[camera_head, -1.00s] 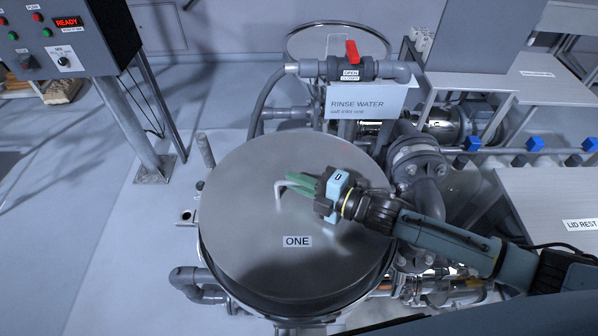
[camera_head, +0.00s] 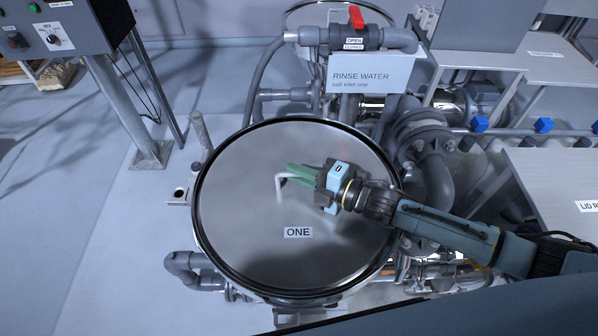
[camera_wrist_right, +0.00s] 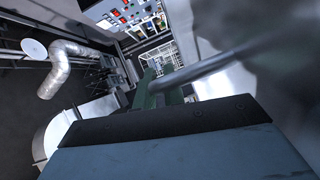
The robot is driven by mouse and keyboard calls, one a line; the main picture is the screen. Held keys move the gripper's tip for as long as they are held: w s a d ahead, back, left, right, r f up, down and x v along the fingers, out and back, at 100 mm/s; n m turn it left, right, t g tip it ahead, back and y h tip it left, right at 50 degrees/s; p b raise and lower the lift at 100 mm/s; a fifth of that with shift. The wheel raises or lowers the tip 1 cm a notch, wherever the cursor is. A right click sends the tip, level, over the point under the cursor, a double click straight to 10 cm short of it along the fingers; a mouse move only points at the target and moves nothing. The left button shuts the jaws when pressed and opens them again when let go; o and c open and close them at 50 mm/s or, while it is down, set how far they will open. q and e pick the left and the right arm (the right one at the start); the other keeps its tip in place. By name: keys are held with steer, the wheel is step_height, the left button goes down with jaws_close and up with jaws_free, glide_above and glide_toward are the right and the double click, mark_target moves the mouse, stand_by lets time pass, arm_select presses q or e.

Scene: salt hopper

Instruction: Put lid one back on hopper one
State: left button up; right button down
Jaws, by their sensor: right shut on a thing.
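Lid one (camera_head: 245,225) is a round grey metal disc marked ONE, with a bent rod handle (camera_head: 279,186). It lies inside the black rim of hopper one (camera_head: 215,265), which shows all the way round it. The lid looks level and centred; whether it touches the seat all round I cannot tell. My right gripper (camera_head: 298,175) is shut on the handle, its green fingers above the lid's middle. In the right wrist view the handle (camera_wrist_right: 205,68) runs from the green fingers. My left gripper is not in view.
A rinse water pipe with a red valve handle (camera_head: 356,17) and a sign (camera_head: 370,73) stands behind the hopper. Pipework (camera_head: 430,165) is close on its right. A lid rest table (camera_head: 560,175) is at the right. A control box (camera_head: 60,30) stands at upper left.

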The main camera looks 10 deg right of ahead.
steer(key=shift+f+b, duration=0.4)
steer(key=shift+b, duration=0.05)
stand_by(0.6)
steer(key=c, duration=1.4)
jaws_free()
steer(key=shift+s+f, duration=0.1)
steer(key=shift+f, duration=0.2)
steer(key=r, duration=0.2)
glide_above(351, 214)
steer(key=shift+f+b, duration=0.15)
steer(key=shift+b, duration=0.15)
